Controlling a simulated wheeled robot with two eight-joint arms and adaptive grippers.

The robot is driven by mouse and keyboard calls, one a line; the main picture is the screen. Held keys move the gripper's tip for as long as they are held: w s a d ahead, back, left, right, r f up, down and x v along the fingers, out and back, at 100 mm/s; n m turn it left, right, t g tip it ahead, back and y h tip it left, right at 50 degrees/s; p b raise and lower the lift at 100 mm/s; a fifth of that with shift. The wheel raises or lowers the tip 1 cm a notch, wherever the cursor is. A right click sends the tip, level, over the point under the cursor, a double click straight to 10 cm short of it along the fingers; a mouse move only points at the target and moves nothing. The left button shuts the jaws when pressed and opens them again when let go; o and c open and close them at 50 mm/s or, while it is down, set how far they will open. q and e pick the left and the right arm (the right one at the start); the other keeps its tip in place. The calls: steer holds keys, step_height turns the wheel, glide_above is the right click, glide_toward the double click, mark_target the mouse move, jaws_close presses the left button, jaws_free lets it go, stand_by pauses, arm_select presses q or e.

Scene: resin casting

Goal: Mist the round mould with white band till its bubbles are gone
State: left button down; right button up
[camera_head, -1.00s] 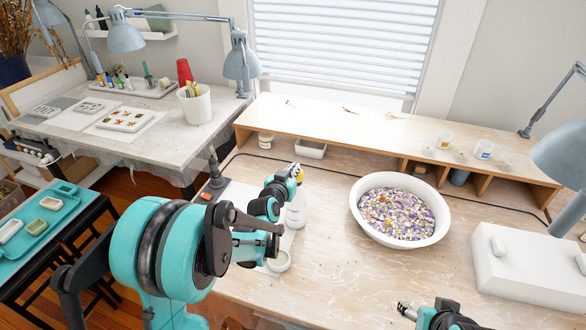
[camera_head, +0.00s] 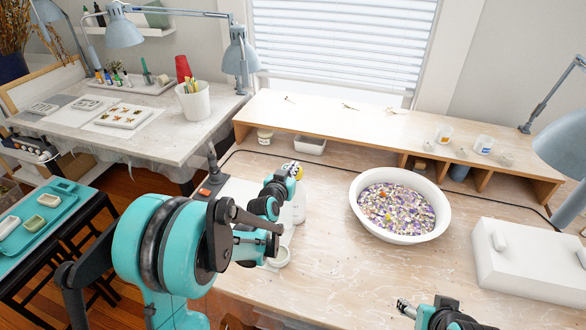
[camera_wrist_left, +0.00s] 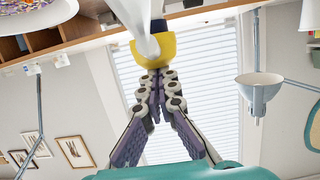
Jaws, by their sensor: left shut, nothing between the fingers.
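A white spray bottle (camera_head: 299,207) with a yellow head stands upright on the wooden bench. My left gripper (camera_head: 292,170) is shut and empty at the level of the bottle's head, partly in front of it. The left wrist view shows the yellow head (camera_wrist_left: 160,48) just beyond the fingertips (camera_wrist_left: 156,78); I cannot tell if they touch it. A small pale round mould (camera_head: 281,257) sits on the bench below my left arm, which partly hides it. Its band and bubbles are too small to make out. My right gripper (camera_head: 404,308) is at the bottom edge, its fingers unclear.
A white bowl of coloured chips (camera_head: 437,222) stands right of the bottle. A white box (camera_head: 530,265) is at far right. A wooden shelf (camera_head: 330,110) runs along the back. A teal tray (camera_head: 60,215) with several small moulds is at left. The bench's front middle is clear.

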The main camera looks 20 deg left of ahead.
arm_select(q)
steer(key=r+p, duration=0.2)
steer(key=r, duration=0.1)
steer(key=r+p, duration=0.1)
steer(key=shift+s+a+r+p, duration=0.1)
steer(key=shift+s+r+p, duration=0.15)
steer(key=shift+s+p, duration=0.15)
steer(key=p+v, duration=0.1)
steer(key=v, duration=0.8)
steer(key=shift+s, duration=0.1)
steer(key=s+d+f+g, duration=0.1)
steer(key=s+g, duration=0.3)
steer(key=s, duration=0.9)
steer(key=s+d+f+g, duration=0.2)
steer(key=s+f+g, duration=0.1)
steer(key=s, duration=0.9)
steer(key=shift+s+g+y, duration=0.3)
steer(key=shift+s+g, duration=0.1)
steer(key=shift+g, duration=0.3)
steer(key=shift+r, duration=0.1)
